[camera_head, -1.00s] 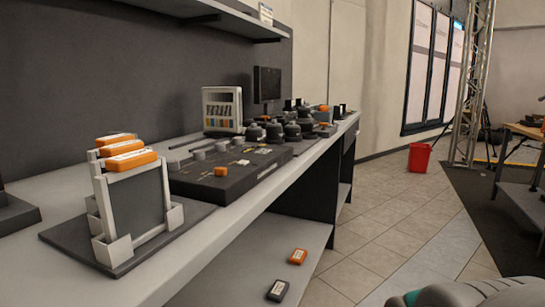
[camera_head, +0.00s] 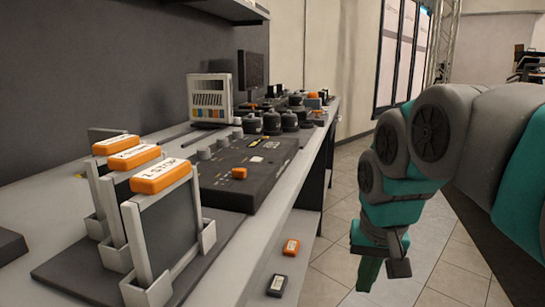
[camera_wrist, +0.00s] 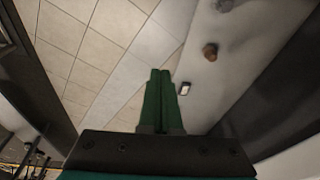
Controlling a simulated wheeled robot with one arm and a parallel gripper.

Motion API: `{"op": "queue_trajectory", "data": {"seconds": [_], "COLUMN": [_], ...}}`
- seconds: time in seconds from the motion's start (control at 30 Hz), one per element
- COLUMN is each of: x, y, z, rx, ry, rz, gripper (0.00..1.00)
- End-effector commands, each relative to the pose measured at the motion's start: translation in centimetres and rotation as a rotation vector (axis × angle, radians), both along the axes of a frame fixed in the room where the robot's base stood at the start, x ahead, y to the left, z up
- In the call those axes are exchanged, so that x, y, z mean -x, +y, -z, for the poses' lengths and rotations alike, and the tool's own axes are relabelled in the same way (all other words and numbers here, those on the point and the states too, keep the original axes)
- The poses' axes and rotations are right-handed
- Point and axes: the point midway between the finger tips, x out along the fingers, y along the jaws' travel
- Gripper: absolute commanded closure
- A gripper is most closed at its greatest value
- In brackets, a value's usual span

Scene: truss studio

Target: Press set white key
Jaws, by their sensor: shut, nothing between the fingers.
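A dark control panel (camera_head: 262,178) lies on the bench, with an orange button (camera_head: 239,174), grey knobs (camera_head: 222,143) and small pale and yellow keys (camera_head: 256,159). I cannot tell which of these is the set white key. My gripper (camera_head: 368,275) hangs fingers-down to the right of the bench, beyond its front edge and well apart from the panel. In the wrist view my two green fingers (camera_wrist: 160,75) are pressed together with nothing between them, above the floor and lower shelf.
Upright frames with orange caps (camera_head: 162,177) stand on a dark base at the front left. A white box with coloured strips (camera_head: 209,97) and dark round pots (camera_head: 272,122) stand behind the panel.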

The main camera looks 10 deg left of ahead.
Motion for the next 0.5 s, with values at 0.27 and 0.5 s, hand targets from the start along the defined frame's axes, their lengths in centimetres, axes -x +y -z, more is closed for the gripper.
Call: {"op": "queue_trajectory", "data": {"seconds": [0.27, 0.5], "x": [-6.7, -11.1], "y": [5.5, 10.2], "z": [-7.0, -12.7], "rx": [-0.069, -0.15], "ry": [-0.125, -0.223], "rz": [0.018, 0.05], "gripper": [1.0, 1.0]}}
